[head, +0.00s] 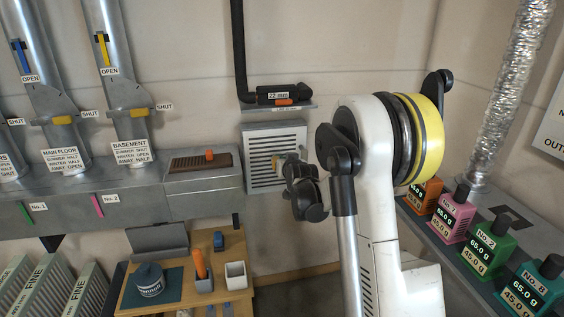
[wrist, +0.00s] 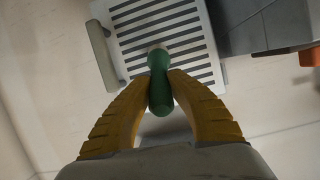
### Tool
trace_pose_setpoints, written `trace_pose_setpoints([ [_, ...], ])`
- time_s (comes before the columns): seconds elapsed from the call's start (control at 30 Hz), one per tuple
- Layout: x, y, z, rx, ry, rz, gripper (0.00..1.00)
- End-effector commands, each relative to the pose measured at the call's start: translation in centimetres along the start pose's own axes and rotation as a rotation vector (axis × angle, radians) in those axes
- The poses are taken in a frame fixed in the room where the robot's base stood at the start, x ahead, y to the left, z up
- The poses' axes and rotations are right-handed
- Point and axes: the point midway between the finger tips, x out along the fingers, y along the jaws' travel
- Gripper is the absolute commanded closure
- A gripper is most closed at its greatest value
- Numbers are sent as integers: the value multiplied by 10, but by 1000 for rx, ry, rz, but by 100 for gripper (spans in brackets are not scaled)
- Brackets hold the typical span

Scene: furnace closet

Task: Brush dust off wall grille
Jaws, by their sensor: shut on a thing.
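The wall grille (head: 258,183) is a pale square panel with dark horizontal slots, low on the back wall. It also shows in the wrist view (wrist: 192,52), filling the top middle. My gripper (wrist: 160,82) has its yellow fingers shut on a green handle (wrist: 159,95), which looks like the brush's. The handle points at the slats, with a small pale part at its far end. Bristles cannot be made out, nor whether they touch the grille. In the head view my dark wrist is in front of the grille's right side and hides part of it.
A grey duct box with a brown grate (head: 203,162) and orange knob adjoins the grille's left. A black pipe with a valve (head: 279,96) is above. A pale bar (wrist: 103,55) stands at the grille's edge. A wooden bench (head: 238,247) holds a tin and small containers below left.

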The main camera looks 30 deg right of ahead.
Motion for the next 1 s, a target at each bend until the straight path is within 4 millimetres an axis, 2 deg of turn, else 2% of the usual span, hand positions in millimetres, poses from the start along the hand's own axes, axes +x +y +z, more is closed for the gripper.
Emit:
trace_pose_setpoints([
  [0.5,1,35,-4,0,1,2,100],
  [1.0,1,36,-5,0,2,1,100],
])
